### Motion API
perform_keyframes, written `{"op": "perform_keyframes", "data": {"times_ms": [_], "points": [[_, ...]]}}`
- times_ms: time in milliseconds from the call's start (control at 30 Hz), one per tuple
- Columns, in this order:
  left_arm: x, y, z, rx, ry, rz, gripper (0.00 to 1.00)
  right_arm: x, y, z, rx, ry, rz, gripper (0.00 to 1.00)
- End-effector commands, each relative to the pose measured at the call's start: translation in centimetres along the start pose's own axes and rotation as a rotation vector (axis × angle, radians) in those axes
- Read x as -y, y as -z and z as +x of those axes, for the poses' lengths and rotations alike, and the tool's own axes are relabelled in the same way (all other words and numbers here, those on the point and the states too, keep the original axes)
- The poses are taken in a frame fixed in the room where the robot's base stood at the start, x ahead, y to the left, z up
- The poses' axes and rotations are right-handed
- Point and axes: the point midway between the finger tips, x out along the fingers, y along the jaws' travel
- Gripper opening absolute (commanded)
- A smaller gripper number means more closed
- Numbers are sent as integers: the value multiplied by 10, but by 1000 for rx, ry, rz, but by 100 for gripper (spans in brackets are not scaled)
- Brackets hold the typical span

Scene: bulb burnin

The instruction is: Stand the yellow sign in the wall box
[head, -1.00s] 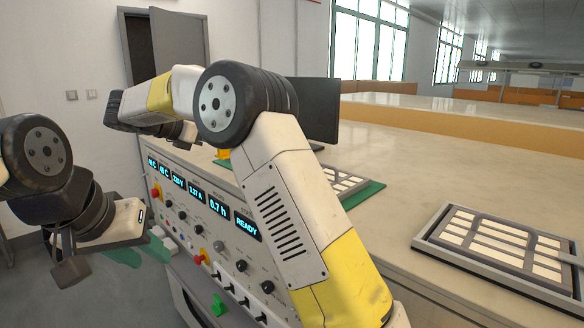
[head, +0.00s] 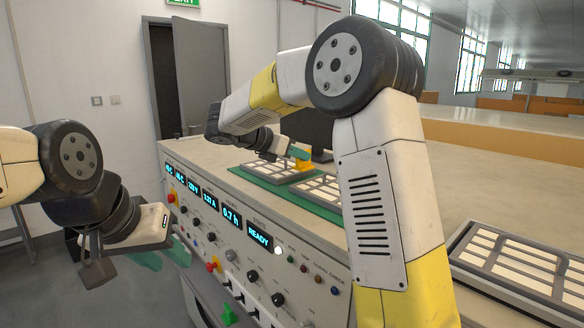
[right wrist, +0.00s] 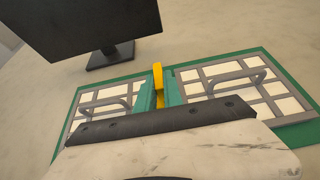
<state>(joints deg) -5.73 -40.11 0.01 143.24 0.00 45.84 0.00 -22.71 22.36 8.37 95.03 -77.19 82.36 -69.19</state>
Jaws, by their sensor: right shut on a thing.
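The yellow sign (right wrist: 158,78) stands upright between the green fingers of my right gripper (right wrist: 159,92) in the right wrist view. The gripper is shut on it, low between two gridded trays. In the head view the yellow sign (head: 306,168) shows beside the right gripper's green fingertips (head: 299,153), over the bench. Its lower part is partly hidden. My left gripper (head: 166,255) is open and empty in front of the console, at the lower left.
The trays (head: 272,171) lie on a green mat (right wrist: 258,52). A dark monitor (right wrist: 85,25) stands behind them. The console (head: 190,222) with displays, knobs and sockets fronts the bench. Another tray (head: 515,262) lies at the right. A grey door (head: 200,75) stands behind.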

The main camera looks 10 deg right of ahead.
Motion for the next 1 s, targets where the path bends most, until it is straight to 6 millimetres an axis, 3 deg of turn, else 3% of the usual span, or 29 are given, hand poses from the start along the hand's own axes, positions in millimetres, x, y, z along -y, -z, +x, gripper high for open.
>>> {"op": "perform_keyframes", "data": {"times_ms": [133, 367, 733, 767, 867, 1000], "points": [[0, 0, 0, 0, 0, 0, 36, 2, 4, 5, 0, 0, -2, 0], [0, 0, 0, 0, 0, 0, 36, 2, 30, 18, -1, 1, -2, 0], [0, 0, 0, 0, 0, 0, 36, 2, 34, 19, 0, 0, -1, 0], [0, 0, 0, 0, 0, 0, 36, 2, 34, 19, 0, 0, 0, 13], [0, 0, 0, 0, 0, 0, 36, 2, 34, 19, 0, 0, 0, 33], [0, 0, 0, 0, 0, 0, 36, 2, 34, 19, 0, 0, 0, 33]]}}
